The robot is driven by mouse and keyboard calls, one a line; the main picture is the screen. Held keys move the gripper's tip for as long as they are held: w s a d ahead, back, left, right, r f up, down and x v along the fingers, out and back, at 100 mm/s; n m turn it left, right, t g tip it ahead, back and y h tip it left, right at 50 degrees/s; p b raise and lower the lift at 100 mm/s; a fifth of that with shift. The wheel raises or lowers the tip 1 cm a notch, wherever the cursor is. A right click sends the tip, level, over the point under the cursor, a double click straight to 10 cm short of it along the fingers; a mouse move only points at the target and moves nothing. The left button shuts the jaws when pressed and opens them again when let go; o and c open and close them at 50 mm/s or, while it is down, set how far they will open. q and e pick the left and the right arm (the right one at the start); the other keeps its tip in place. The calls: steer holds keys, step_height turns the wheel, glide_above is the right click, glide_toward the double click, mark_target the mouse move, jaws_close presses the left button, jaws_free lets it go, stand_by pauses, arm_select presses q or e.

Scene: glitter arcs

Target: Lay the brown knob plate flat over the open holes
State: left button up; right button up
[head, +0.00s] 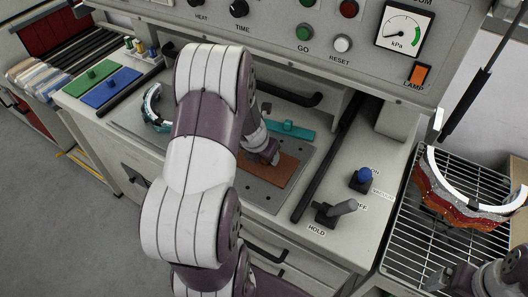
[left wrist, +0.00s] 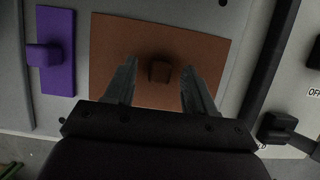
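The brown knob plate (head: 284,170) is on the grey perforated metal bed, partly hidden behind my left arm in the head view. In the left wrist view the brown plate (left wrist: 110,45) spreads under my left gripper, its square knob (left wrist: 160,72) standing up near the middle. My left gripper (left wrist: 158,75) is open, one finger on each side of the knob with a gap to both. A few small open holes (left wrist: 222,86) show in the bed beside the plate; any beneath it are hidden. My right gripper (head: 440,282) is over the wire rack at lower right, its fingers unclear.
A purple knob plate (left wrist: 55,50) lies left of the brown one. A teal knob plate (head: 290,130) lies behind it. Green (head: 90,76) and blue (head: 110,88) plates rest at the left. A black bar and a hold lever (head: 335,211) stand right. The wire rack (head: 400,230) holds a glittery arc (head: 455,200).

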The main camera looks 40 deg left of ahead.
arm_select(q)
steer(key=p+v, duration=0.5)
steer(key=v, duration=0.7)
steer(key=shift+s+r, duration=0.15)
steer(key=shift+r, duration=0.15)
